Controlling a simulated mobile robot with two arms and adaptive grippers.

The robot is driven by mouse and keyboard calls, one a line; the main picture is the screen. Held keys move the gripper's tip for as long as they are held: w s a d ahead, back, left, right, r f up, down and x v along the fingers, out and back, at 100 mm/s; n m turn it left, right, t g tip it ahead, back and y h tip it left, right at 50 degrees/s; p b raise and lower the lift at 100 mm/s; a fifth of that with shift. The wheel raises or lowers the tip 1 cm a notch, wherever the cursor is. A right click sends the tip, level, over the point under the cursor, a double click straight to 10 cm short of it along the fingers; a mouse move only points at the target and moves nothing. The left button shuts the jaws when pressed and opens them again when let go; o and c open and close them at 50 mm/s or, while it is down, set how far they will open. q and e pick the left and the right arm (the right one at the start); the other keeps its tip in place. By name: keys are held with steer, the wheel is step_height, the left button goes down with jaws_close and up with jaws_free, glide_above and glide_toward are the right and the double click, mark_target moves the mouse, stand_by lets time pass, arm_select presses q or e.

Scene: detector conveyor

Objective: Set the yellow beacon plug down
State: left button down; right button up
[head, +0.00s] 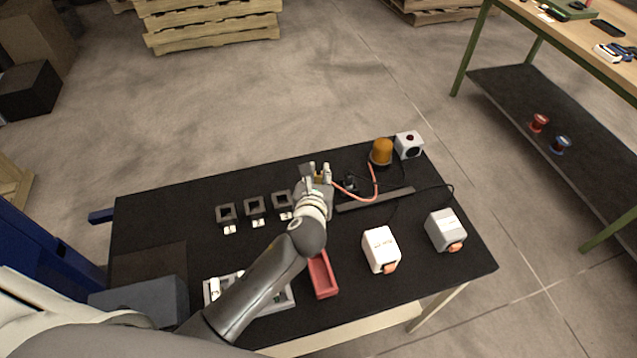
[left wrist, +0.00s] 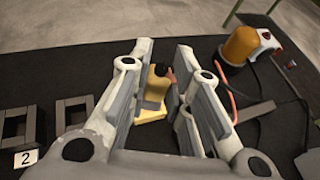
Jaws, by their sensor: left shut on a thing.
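The yellow beacon plug (left wrist: 155,88) is between the fingers of my left gripper (left wrist: 163,62) in the left wrist view. It has a dark top and a wider yellow base. In the head view my left gripper (head: 318,170) is over the black table, just right of the numbered holders, and mostly hides the plug. It is shut on the plug. A red-orange cable (head: 373,185) runs from the gripper towards the orange beacon (head: 381,152) at the table's back right. I cannot tell whether the plug touches the table. My right gripper is not in view.
Several grey square holders (head: 255,205) stand in a row left of the gripper. A dark bar (head: 375,199) lies to its right. A red tray (head: 322,275), a white box (head: 381,249) and a grey box (head: 445,230) are nearer the front. A white detector (head: 408,145) stands beside the beacon.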

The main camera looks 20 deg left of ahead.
arm_select(q)
steer(key=shift+w+a+f, duration=0.25)
steer(key=shift+w+f, duration=0.55)
steer(key=shift+f, duration=0.15)
steer(key=shift+w+f, duration=0.15)
steer(key=shift+f, duration=1.55)
steer(key=shift+f, duration=0.15)
steer(key=c, duration=1.3)
jaws_free()
steer(key=shift+r, duration=0.2)
steer(key=v, duration=1.2)
steer(key=shift+a, duration=0.1)
steer(key=shift+f, duration=0.1)
